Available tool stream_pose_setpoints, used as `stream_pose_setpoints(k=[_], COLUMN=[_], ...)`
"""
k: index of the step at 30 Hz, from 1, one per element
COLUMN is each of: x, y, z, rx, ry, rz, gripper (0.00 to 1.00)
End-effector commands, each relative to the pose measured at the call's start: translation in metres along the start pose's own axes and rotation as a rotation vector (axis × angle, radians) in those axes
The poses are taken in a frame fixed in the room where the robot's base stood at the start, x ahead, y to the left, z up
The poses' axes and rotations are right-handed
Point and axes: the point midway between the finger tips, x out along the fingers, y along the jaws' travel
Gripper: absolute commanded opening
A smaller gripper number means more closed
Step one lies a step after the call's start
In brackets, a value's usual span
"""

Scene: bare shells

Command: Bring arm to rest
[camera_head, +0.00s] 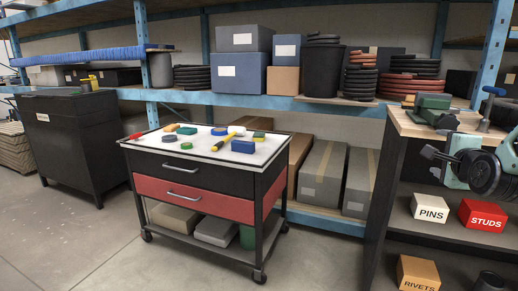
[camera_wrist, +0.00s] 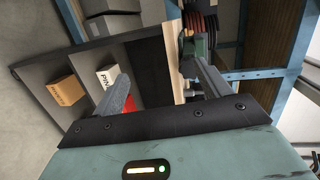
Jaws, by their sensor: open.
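My gripper (camera_head: 433,163) is at the right of the head view, in front of the shelf unit with the wooden top. Its two dark fingers are spread apart with nothing held between them. The wrist view also shows my gripper (camera_wrist: 162,85) open, with the shelf unit seen tilted beyond the fingers. In that view the left finger partly covers the red STUDS box (camera_wrist: 131,103). The gripper appears to touch nothing.
The shelf unit holds PINS (camera_head: 430,208), STUDS (camera_head: 482,215) and RIVETS (camera_head: 418,272) boxes. A green vise (camera_head: 432,104) stands on its wooden top (camera_head: 405,122). A tool cart (camera_head: 208,192) stands mid-view. Bare floor (camera_head: 90,245) lies left of the cart.

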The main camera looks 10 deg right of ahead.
Motion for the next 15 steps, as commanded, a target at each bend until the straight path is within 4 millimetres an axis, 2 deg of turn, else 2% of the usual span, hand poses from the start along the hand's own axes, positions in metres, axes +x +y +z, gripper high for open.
stream_pose_setpoints(k=[1,6,11,15], x=[-0.002,-0.023,-0.062,-0.108], y=[0.01,0.049,0.085,0.113], z=[0.03,0.112,0.178,0.222], rx=[-0.075,-0.365,-0.653,-0.911], ry=[-0.062,-0.266,-0.483,-0.688], rz=[0.053,0.231,0.353,0.427], gripper=[0.76,0.76,0.76,0.76])
